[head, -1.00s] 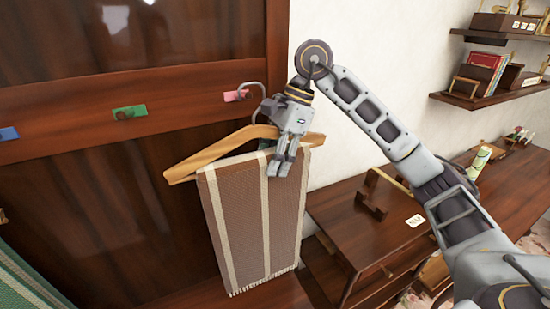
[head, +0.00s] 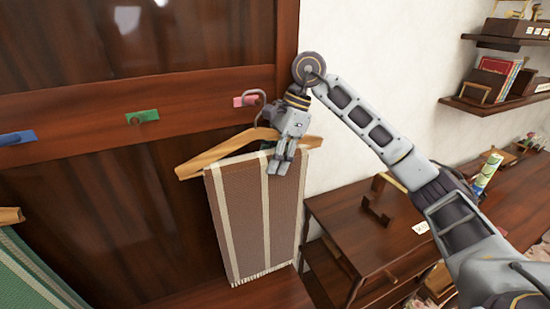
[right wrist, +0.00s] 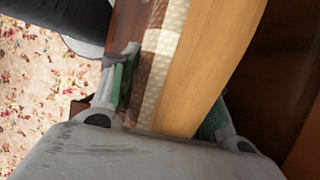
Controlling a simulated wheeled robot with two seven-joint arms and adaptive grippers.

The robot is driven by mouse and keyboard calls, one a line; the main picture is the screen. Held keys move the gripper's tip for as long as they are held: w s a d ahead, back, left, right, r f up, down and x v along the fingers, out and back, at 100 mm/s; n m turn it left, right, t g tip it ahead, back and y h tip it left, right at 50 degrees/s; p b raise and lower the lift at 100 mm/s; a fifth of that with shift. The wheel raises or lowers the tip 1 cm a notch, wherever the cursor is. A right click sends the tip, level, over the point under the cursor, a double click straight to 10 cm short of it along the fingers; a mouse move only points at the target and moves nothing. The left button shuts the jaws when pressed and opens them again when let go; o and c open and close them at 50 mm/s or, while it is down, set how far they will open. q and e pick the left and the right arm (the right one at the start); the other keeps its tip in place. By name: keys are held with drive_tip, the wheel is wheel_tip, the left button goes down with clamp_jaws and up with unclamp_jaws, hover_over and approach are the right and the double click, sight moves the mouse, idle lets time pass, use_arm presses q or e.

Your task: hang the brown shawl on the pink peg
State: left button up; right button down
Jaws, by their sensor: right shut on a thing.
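The brown shawl (head: 238,220), brown with cream stripes, is draped over a wooden hanger (head: 205,160) and hangs down in front of the dark panel. My right gripper (head: 279,168) is shut on the hanger with the shawl, near its right side. In the right wrist view the hanger's wood (right wrist: 205,75) and a strip of the shawl (right wrist: 160,60) lie between the fingers. The metal hook rises beside the pink peg (head: 246,100); I cannot tell whether it rests on the peg. My left gripper is not in view.
A green peg (head: 142,116) and a blue peg (head: 17,138) are on the same rail to the left. A green striped cloth (head: 30,275) hangs at lower left. A wooden desk (head: 350,225) stands to the right, with wall shelves (head: 500,100) above.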

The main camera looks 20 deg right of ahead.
drive_tip(key=shift+w+f+b, duration=0.3)
drive_tip(key=shift+w+f, duration=0.05)
drive_tip(key=shift+f, duration=0.05)
idle(0.4)
drive_tip(key=c, duration=0.6)
unclamp_jaws()
drive_tip(key=shift+s+r, duration=0.1)
drive_tip(key=shift+c, duration=0.2)
